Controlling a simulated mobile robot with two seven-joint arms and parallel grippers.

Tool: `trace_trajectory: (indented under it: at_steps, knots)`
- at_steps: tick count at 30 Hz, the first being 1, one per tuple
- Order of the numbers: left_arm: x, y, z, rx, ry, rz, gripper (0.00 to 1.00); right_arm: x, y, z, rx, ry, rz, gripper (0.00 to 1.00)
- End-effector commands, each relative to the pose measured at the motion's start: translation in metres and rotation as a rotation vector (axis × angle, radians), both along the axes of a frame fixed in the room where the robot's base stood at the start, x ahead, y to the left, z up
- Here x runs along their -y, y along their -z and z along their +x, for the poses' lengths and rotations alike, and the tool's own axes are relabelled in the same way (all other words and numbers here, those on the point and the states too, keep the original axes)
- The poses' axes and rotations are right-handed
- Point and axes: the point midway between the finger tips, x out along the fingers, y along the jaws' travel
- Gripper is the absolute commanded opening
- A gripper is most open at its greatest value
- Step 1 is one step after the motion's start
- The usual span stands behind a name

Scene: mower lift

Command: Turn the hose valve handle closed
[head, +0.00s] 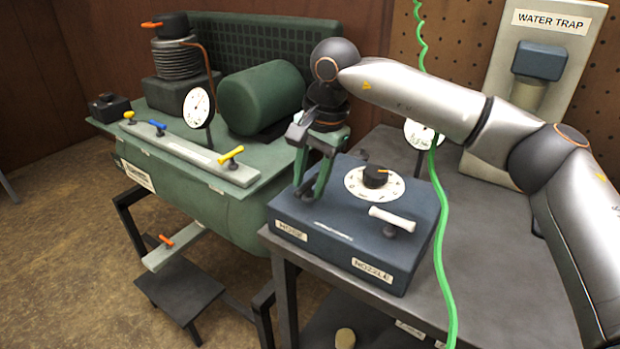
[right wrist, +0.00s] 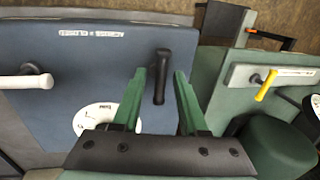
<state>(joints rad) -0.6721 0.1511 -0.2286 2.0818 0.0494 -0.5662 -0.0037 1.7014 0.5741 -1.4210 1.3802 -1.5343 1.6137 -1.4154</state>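The blue box (head: 330,228) on the grey table has labels reading HOSE (head: 291,231) and NOZZLE (head: 372,270). A black lever handle (right wrist: 161,77), which I take as the hose valve handle, shows in the right wrist view at the box's HOSE end. My right gripper (head: 311,192) is over that end in the head view, pointing down, and mostly covers the handle there. In the right wrist view the right gripper (right wrist: 160,72) is open, with the handle between its green fingertips; I cannot tell whether they touch it. My left gripper is not in view.
A white nozzle handle (head: 391,219) and a dial with a black knob (head: 375,177) are on the box. A green hose (head: 438,210) hangs at its right. The green compressor (head: 262,95) with a yellow handle (head: 230,155) stands close to the left.

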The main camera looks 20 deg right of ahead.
Motion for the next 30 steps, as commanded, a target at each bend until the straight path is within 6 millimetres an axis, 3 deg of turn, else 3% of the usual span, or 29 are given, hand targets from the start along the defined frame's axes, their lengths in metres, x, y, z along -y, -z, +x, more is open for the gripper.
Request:
trace_trajectory:
  at_steps: [1,11,30]
  knots:
    - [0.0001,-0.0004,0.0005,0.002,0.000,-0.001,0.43,-0.0002,0.0000,0.0000,0.000,0.000,0.000,0.35]
    - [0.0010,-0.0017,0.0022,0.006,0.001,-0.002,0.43,-0.0001,-0.0001,-0.0001,-0.001,0.000,0.001,0.00]
    - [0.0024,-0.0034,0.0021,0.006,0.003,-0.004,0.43,-0.0003,-0.0005,-0.0004,-0.001,0.046,0.000,0.00]
